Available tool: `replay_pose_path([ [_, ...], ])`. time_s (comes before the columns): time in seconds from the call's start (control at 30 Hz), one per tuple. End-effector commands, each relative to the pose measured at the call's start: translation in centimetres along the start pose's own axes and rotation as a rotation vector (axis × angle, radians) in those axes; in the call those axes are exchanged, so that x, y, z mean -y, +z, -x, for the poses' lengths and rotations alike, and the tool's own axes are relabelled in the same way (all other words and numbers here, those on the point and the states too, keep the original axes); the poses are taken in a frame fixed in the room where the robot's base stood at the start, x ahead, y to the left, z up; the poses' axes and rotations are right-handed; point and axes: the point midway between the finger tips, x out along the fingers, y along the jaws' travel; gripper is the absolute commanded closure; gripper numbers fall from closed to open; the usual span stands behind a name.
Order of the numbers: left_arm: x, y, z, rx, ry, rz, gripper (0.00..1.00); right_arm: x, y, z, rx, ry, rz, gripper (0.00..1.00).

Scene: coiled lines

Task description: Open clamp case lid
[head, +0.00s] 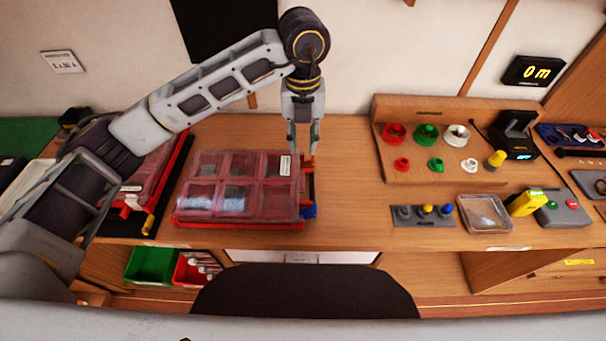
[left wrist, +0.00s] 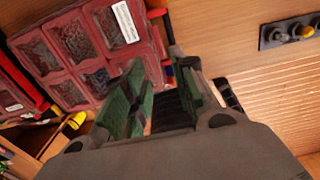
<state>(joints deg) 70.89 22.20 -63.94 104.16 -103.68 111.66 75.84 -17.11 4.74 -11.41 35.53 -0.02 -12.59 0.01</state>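A red case (head: 240,218) with a clear, divided lid lies shut on the bench, left of centre. The lid has several windows and a white label. Blue and orange parts show at the case's right side. The case (left wrist: 85,68) also fills the upper left of the left wrist view. My left gripper (head: 303,152) points down at the case's back right corner. Its fingers stand apart with nothing visible held between them. Its green finger pads (left wrist: 158,80) also show in the left wrist view, beside the case's edge. I cannot tell if they touch it. My right gripper is out of view.
A second red case (head: 150,170) lies to the left, partly behind my left arm. A wooden stand (head: 385,150) with coloured knobs, a clear tray (head: 485,213) and a yellow device (head: 526,203) stand on the right. The bench between case and stand is clear.

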Motion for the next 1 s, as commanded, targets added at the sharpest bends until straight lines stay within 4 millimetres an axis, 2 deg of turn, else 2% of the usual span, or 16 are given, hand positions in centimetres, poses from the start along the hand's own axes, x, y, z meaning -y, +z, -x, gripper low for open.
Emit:
replay_pose_path([
  [0.17,0.0,0.0,-0.3,0.000,0.000,0.000,0.73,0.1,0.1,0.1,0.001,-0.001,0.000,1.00],
  [0.37,0.0,0.0,-1.5,-0.003,0.001,0.000,0.73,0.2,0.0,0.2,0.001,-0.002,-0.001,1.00],
  [1.0,0.0,-0.1,-9.6,-0.003,0.001,0.001,0.73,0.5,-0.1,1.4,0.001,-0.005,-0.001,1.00],
])
